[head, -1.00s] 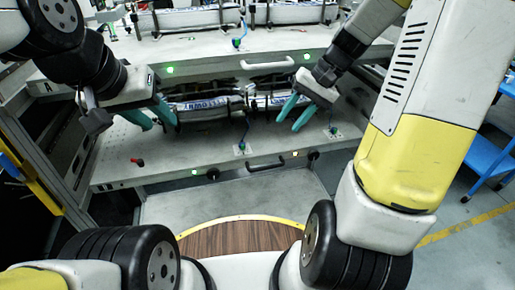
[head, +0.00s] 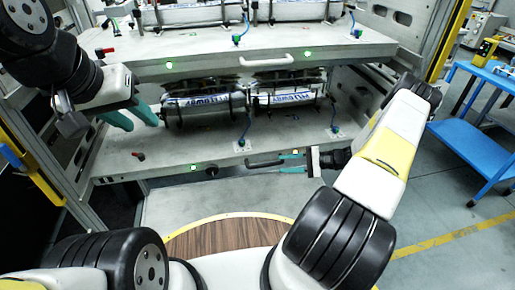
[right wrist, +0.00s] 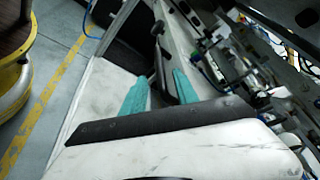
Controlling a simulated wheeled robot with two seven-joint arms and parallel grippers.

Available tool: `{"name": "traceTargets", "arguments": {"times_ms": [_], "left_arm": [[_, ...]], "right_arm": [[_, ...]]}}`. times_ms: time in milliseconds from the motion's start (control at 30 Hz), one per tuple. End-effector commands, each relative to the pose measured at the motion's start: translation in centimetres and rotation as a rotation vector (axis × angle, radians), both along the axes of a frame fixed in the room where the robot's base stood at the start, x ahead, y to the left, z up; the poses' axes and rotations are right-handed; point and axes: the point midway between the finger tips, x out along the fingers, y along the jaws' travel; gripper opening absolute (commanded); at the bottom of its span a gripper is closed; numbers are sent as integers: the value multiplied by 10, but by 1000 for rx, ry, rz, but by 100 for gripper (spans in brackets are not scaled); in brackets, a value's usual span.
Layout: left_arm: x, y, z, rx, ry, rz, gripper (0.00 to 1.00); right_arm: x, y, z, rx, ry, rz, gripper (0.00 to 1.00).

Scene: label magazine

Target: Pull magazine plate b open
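I see two stacked grey magazine plates; no letter is legible, so I cannot tell which is b. The lower plate (head: 185,157) carries two rolls and has a dark bar handle (head: 262,163) on its front edge. The upper plate (head: 215,55) has a white handle (head: 267,60). My right gripper (head: 291,163) is open at the right end of the dark handle. In the right wrist view the dark handle (right wrist: 160,62) shows between the teal fingertips (right wrist: 158,85); contact is unclear. My left gripper (head: 136,116) is open and empty, above the lower plate's left part, beside the left roll.
The left roll (head: 205,110) and right roll (head: 288,98) sit on the lower plate near small posts with cables. A blue cart (head: 475,150) stands at the right. Frame posts flank the plates.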

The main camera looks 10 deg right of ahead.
Motion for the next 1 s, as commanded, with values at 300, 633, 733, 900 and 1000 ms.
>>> {"name": "traceTargets", "arguments": {"times_ms": [300, 633, 733, 900, 1000], "left_arm": [[0, 0, 0, 0, 0, 0, 36], [0, 0, 0, 0, 0, 0, 36], [0, 0, 0, 0, 0, 0, 36], [0, 0, 0, 0, 0, 0, 36], [0, 0, 0, 0, 0, 0, 36]], "right_arm": [[13, 43, -10, 2, 1, 4, 36], [22, 71, -16, 1, 1, 1, 36], [22, 72, -16, 1, 1, 1, 36], [22, 72, -16, 0, 1, 1, 30], [22, 72, -16, 0, 1, 1, 11]]}}
